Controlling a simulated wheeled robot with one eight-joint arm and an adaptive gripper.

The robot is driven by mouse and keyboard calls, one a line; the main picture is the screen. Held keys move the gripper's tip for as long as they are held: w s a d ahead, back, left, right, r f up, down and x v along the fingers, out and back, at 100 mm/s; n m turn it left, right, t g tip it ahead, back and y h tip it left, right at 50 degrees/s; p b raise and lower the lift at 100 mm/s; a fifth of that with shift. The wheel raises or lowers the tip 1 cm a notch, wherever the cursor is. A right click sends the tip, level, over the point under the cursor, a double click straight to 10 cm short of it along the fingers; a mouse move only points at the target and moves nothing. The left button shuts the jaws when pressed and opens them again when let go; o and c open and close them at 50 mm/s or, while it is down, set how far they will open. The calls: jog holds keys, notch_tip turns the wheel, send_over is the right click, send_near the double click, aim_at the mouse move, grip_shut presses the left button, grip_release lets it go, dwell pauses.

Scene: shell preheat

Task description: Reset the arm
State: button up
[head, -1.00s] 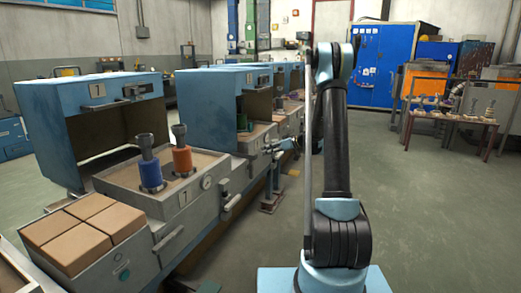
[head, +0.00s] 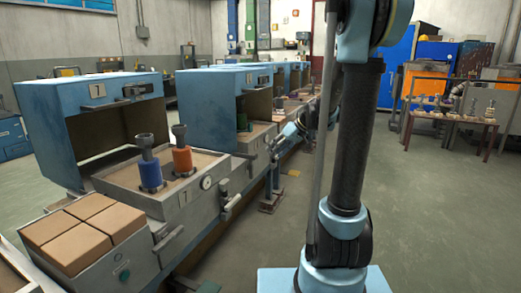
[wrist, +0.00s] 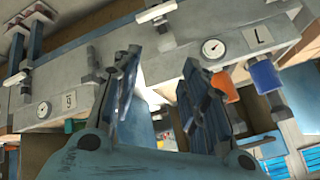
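My gripper (head: 275,145) is in front of the row of blue ovens, right of the first tray. In the wrist view its two fingers (wrist: 160,85) stand apart with nothing between them, so it is open. My arm's large links fill the right middle of the head view. The gripper does not touch anything that I can make out.
The nearest oven (head: 95,93), marked 7, is open. Its tray (head: 115,181) holds a blue cylinder (head: 150,174) and an orange one (head: 183,158). Brown blocks (head: 70,248) sit in front. A table (head: 455,117) stands at right. The floor (head: 440,200) is clear.

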jog(key=s+d+f+m+h, duration=0.2)
jog(key=s+d+f, duration=0.1)
jog(key=s, duration=0.8)
jog(key=s+d+f+m+h, duration=0.2)
jog(key=s+d, duration=0.3)
jog(key=s, duration=0.5)
jog(key=s+d+f+m+g+h, duration=0.1)
jog(key=s+d+f+m+h, duration=0.1)
jog(key=s, duration=0.9)
notch_tip(320, 180, down, 2)
jog(key=shift+s+d+f+h, duration=0.1)
jog(key=shift+s+d+h, duration=0.2)
jog(key=shift+d+h, duration=0.45)
jog(key=shift+d, duration=0.15)
